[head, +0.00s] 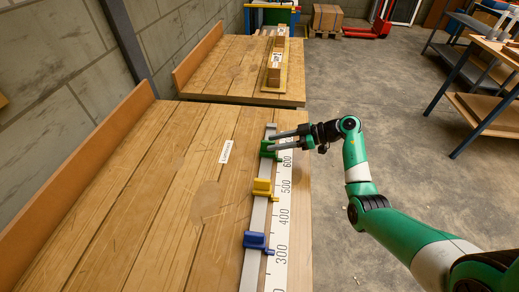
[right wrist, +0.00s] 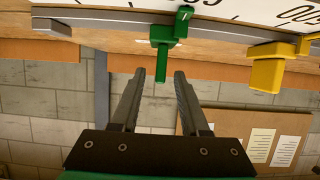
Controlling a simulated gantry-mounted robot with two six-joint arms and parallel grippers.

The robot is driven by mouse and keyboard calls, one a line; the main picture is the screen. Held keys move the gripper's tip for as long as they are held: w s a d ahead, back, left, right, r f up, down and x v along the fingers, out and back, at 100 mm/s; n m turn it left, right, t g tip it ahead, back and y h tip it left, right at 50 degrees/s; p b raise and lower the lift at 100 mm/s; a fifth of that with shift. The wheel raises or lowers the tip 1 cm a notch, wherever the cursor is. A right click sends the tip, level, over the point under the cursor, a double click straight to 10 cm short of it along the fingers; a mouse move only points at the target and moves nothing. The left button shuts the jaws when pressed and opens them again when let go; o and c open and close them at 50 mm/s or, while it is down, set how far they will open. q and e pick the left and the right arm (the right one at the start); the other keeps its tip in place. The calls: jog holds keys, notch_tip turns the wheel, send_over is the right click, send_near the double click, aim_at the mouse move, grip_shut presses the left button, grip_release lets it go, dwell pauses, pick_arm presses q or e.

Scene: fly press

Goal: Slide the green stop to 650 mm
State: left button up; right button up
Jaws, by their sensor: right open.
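The green stop (head: 267,150) sits on the grey rail (head: 253,262) at the table's right side, near the 600 mark of the scale (head: 278,234); its exact reading cannot be told. My right gripper (head: 273,140) is open, reaching in from the right at the stop. In the right wrist view the green stop (right wrist: 164,34) hangs ahead of the right gripper (right wrist: 159,74). The end of its tab lies between the two spread fingertips, with a gap on each side. My left gripper is not in view.
A yellow stop (head: 262,187) stands near 500 and a blue stop (head: 255,240) near 300 on the same rail. A white label (head: 227,151) lies on the wooden table (head: 150,190). A second table (head: 225,60) stands beyond. The rail past the green stop looks clear.

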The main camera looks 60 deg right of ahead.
aim_at(262, 150)
jog(key=b+x, duration=0.2)
jog(key=x, duration=0.3)
jog(key=shift+a+f, duration=0.1)
jog(key=shift+f, duration=0.15)
jog(key=shift+w+a, duration=0.1)
jog(key=shift+w, duration=0.35)
grip_shut()
dwell(0.6)
